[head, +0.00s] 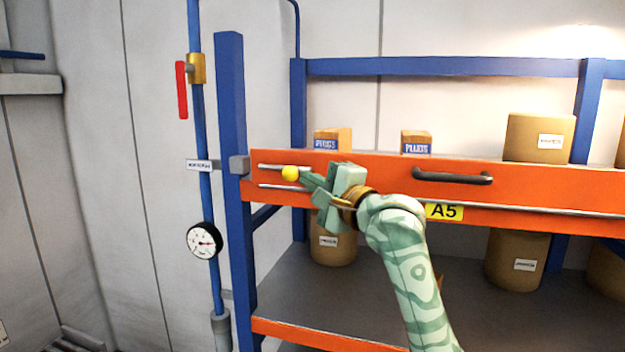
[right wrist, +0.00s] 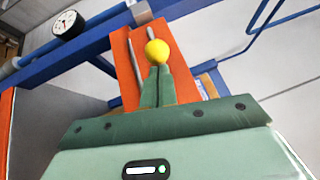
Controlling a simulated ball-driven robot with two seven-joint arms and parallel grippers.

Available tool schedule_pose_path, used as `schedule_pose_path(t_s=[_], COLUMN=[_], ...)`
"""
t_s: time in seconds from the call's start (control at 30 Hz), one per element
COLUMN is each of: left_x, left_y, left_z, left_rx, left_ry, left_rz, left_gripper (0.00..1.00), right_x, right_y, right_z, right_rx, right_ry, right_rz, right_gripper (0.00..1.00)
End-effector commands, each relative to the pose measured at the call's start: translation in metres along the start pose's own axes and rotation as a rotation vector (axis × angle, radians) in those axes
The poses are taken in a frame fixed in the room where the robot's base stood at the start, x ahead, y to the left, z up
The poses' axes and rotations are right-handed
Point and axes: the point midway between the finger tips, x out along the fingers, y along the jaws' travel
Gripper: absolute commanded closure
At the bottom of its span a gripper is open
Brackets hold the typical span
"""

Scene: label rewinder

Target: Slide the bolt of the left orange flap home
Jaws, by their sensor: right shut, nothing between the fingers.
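The orange flap (head: 392,181) spans the front of the blue rack. Near its left end is a thin metal bolt rod (head: 272,166) with a yellow ball knob (head: 290,173). A grey block (head: 238,165) sits on the blue post just left of the flap, with the rod's left end close to it. My right gripper (head: 304,178) is shut and empty, its fingertips at the right side of the knob. In the right wrist view the knob (right wrist: 157,52) lies right at the closed fingertips (right wrist: 156,69); I cannot tell whether they touch. My left gripper is not in view.
A black handle (head: 452,177) and a yellow A5 label (head: 444,211) are on the flap. Boxes (head: 540,137) stand behind it. Left of the post run a blue pipe with a red lever (head: 181,90) and a gauge (head: 204,241). The grey shelf (head: 400,300) below has open room.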

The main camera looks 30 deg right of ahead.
Motion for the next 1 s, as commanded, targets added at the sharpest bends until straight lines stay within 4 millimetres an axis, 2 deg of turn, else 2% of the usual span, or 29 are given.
schedule_pose_path(t_s=[0.17,0.4,0.5,1.0], left_x=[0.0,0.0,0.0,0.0], left_y=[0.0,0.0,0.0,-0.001], left_z=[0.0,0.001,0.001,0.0], left_rx=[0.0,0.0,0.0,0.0], left_ry=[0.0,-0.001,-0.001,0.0], left_rz=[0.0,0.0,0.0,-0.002], left_gripper=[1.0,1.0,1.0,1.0], right_x=[0.002,0.033,0.041,0.044], right_y=[0.001,0.007,0.009,0.011], right_z=[0.001,0.022,0.027,0.026], right_rx=[0.001,0.006,0.002,0.001], right_ry=[0.0,-0.002,-0.001,-0.001], right_rz=[0.0,-0.001,0.0,0.002], right_gripper=[1.0,1.0,1.0,1.0])
